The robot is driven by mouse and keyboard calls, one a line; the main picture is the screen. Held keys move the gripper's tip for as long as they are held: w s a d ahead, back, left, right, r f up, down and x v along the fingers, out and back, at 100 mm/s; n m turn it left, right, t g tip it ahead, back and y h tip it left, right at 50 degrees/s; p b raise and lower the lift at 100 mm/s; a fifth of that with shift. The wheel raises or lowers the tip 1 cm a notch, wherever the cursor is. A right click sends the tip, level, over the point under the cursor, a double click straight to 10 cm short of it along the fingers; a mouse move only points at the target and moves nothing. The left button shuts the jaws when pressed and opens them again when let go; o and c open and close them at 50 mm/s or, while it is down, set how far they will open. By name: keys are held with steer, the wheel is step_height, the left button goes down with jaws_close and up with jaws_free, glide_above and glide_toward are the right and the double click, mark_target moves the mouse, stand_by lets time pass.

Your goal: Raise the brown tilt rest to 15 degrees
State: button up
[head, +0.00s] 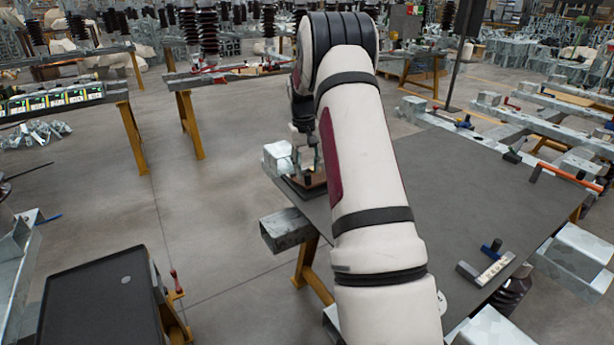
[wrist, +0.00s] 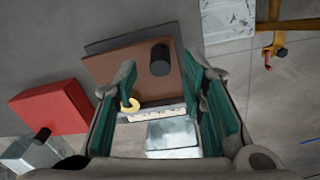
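The brown tilt rest (wrist: 125,70) shows in the wrist view as a flat brown plate with a black cylindrical knob (wrist: 160,59) on it, over a dark grey base (wrist: 112,43). A pale marked strip (wrist: 157,115) and a yellow ring-shaped part (wrist: 131,105) lie along its near edge. My gripper (wrist: 163,76) is open, its green-padded fingers apart over the near part of the rest, with nothing seen held between them. Whether a finger touches the rest, I cannot tell. In the head view the brown rest (head: 314,181) is small and partly hidden by my arm. Its tilt angle is unclear.
A red block (wrist: 50,107) sits left of the rest in the wrist view. Pale metal blocks (wrist: 172,138) are near it. In the head view the dark tabletop (head: 460,190) is mostly clear, with a metal angle piece (head: 487,268) at its front right. A black-topped stand (head: 100,310) is lower left.

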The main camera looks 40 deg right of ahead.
mark_target(307, 175)
steer(key=shift+f, duration=1.55)
